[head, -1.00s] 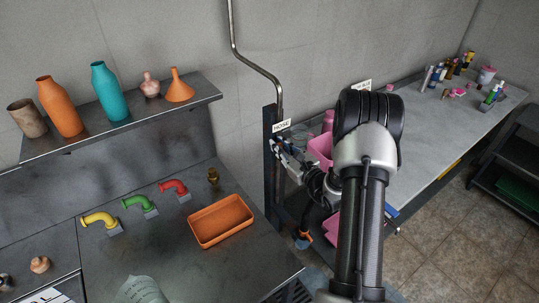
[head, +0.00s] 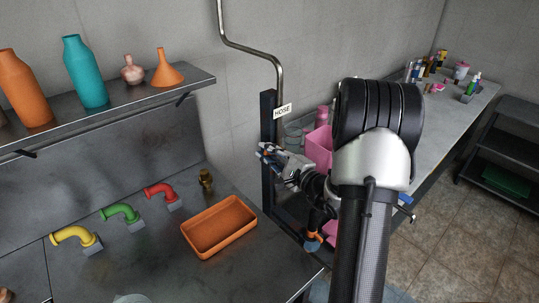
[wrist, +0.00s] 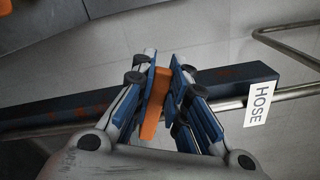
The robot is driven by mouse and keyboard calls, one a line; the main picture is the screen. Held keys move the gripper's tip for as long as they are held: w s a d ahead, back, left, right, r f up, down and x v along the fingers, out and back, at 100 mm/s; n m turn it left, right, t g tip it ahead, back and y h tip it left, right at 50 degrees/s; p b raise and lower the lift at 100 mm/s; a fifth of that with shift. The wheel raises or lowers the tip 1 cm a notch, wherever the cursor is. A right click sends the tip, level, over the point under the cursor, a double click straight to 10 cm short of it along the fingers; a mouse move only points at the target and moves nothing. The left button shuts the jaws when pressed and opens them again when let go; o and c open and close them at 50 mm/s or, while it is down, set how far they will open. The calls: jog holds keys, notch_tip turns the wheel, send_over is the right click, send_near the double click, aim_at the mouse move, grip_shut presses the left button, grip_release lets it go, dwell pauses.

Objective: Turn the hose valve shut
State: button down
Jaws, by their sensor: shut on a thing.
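The hose valve's orange lever (wrist: 155,102) shows in the wrist view between the two blue-padded fingers of my gripper (wrist: 162,88). The gripper is shut on it. The lever lies across the metal pipe (wrist: 292,93) in that view; the valve body is hidden behind the fingers. A white HOSE label (wrist: 258,105) is beside the lever. In the head view, my gripper (head: 268,154) is at the dark post (head: 268,190), below the HOSE label (head: 283,110), and the lever is mostly covered by the fingers.
A pink bin (head: 318,146) stands just right of my gripper. An orange tray (head: 219,226) and coloured pipe elbows (head: 122,213) sit on the counter at left. An orange and black fitting (head: 315,241) hangs below the gripper. The floor (head: 460,230) at right is clear.

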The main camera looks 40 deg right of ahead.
jog(key=shift+a+f+n, duration=0.2)
jog(key=shift+f+n, duration=0.55)
jog(key=shift+n, duration=0.5)
jog(key=shift+a+f+n, duration=0.15)
jog(key=shift+f+n, duration=0.55)
jog(key=shift+n, duration=0.55)
jog(key=c, duration=1.6)
grip_release()
jog(key=shift+o, duration=0.2)
jog(key=shift+s, duration=0.1)
jog(key=s+d, duration=0.1)
jog(key=s, duration=1)
jog(key=shift+s, duration=0.4)
